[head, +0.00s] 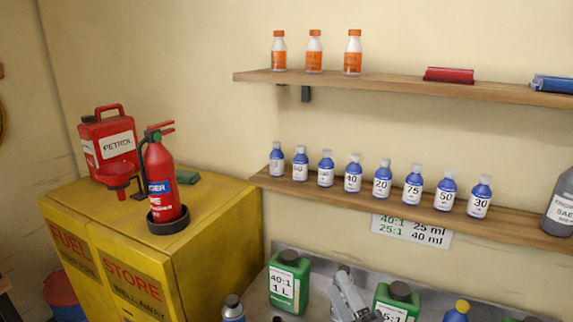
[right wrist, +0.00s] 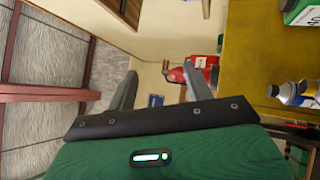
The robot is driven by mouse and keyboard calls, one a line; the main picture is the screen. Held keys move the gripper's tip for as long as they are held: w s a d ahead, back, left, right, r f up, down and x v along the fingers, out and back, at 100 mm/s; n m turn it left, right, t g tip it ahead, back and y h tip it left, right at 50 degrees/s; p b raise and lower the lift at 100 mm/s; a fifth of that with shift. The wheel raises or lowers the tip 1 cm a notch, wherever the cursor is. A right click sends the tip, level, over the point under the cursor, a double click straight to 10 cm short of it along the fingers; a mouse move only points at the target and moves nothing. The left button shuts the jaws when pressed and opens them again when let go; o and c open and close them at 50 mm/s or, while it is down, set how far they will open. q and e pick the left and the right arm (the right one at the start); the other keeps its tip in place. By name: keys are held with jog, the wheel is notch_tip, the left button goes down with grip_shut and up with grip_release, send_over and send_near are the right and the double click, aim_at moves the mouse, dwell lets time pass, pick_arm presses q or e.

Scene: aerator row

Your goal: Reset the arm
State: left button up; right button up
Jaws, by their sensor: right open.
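My right gripper (head: 345,290) shows as a grey shape at the bottom of the head view, between two green jugs. In the right wrist view its two grey fingers (right wrist: 160,72) stand apart with nothing between them, so it is open and empty. The rest of the right arm is mostly below the head view. My left gripper is in neither view.
Green jugs (head: 288,284) (head: 397,302) stand low near my right gripper. A yellow fuel cabinet (head: 222,232) carries a fire extinguisher (head: 161,180) and petrol can (head: 110,146). Blue bottles (head: 353,176) line the lower shelf (head: 335,196); orange-white bottles (head: 314,55) stand on the upper shelf (head: 400,85).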

jog(key=s+d+f+m+g+h, duration=0.25)
jog(key=d+f+m+h, duration=0.25)
jog(key=f+m, duration=0.25)
jog(key=s+d+f+m+g+h, duration=0.1)
jog(key=d+f+m+g+h, duration=0.4)
jog(key=f, duration=0.3)
jog(key=s+d+f+m+g+y, duration=0.1)
jog(key=s+f+m+g, duration=0.4)
jog(key=s, duration=0.5)
jog(key=s+d+f+m+g, duration=0.2)
jog(key=s+f+m+g, duration=0.25)
jog(key=s+f, duration=0.45)
notch_tip(320, 180, down, 35)
jog(key=s+n+g+b, duration=0.1)
jog(key=g+b, duration=0.1)
jog(key=b, duration=0.3)
jog(key=s+d+f+b, duration=0.1)
jog(key=s+f+b, duration=0.1)
jog(key=s+f, duration=0.7)
jog(key=s+d+f+b, duration=0.2)
jog(key=s+f, duration=0.8)
jog(key=f, duration=0.5)
jog(key=shift+s+f+g+b, duration=0.3)
jog(key=shift+g+b, duration=0.1)
jog(key=shift+b, duration=0.1)
